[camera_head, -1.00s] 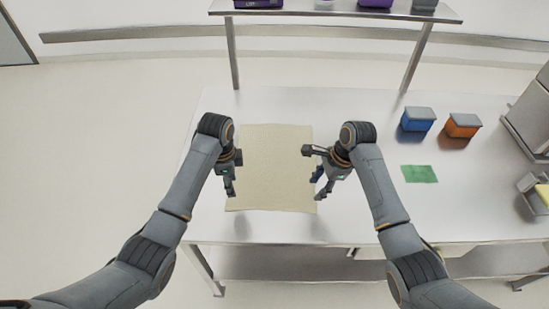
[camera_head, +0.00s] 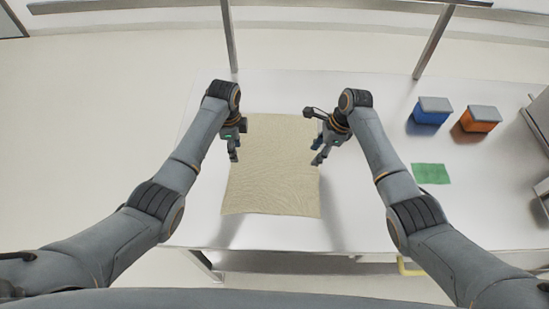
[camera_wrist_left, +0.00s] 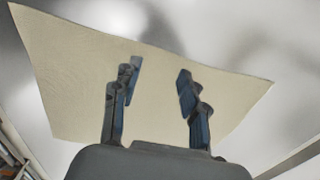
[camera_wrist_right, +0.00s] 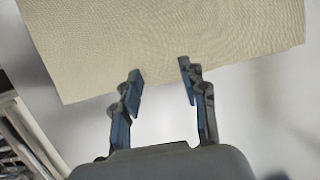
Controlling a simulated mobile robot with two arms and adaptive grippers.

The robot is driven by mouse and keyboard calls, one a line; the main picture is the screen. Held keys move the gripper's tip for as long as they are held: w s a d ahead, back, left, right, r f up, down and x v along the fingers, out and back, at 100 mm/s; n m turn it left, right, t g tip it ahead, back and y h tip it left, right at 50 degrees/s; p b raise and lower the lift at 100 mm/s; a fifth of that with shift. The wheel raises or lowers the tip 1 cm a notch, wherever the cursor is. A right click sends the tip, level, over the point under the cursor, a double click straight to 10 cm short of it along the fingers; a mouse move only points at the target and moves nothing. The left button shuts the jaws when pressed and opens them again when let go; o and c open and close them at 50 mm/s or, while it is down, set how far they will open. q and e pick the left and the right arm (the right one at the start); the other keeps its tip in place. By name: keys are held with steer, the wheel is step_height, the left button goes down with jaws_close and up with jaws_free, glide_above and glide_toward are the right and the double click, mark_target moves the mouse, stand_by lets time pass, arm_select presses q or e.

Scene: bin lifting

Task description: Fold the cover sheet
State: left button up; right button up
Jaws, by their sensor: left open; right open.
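The beige cover sheet (camera_head: 272,175) lies flat and unfolded on the table in the head view. My left gripper (camera_head: 234,158) is open and empty above the sheet's left edge. In the left wrist view the sheet (camera_wrist_left: 75,75) spreads behind the open fingers (camera_wrist_left: 160,75). My right gripper (camera_head: 316,160) is open and empty above the sheet's right edge. In the right wrist view the open fingertips (camera_wrist_right: 160,78) overlap the border of the sheet (camera_wrist_right: 170,35). Neither gripper visibly holds any cloth.
A blue bin (camera_head: 431,112) and an orange bin (camera_head: 480,121), both with grey lids, stand at the right. A green cloth (camera_head: 431,174) lies in front of them. Metal posts (camera_head: 434,42) rise at the table's back. The white tabletop (camera_head: 375,100) is clear behind the right gripper.

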arm_select(q)
steer(key=shift+w+f, duration=0.2)
steer(key=shift+f, duration=0.95)
arm_select(e)
steer(key=shift+w+f, duration=0.2)
steer(key=shift+f, duration=0.95)
arm_select(q)
steer(key=shift+s, duration=0.1)
arm_select(e)
steer(key=shift+s, duration=0.1)
steer(key=shift+r, duration=0.1)
arm_select(q)
steer(key=shift+f+b, duration=0.25)
steer(key=shift+b, duration=0.05)
arm_select(e)
steer(key=shift+f, duration=0.3)
arm_select(q)
steer(key=shift+r, duration=0.1)
steer(key=c, duration=0.5)
arm_select(e)
steer(key=shift+r, duration=0.1)
steer(key=c, duration=0.5)
arm_select(q)
jaws_close()
arm_select(e)
jaws_close()
arm_select(q)
steer(key=shift+s, duration=0.1)
arm_select(e)
steer(key=shift+s, duration=0.1)
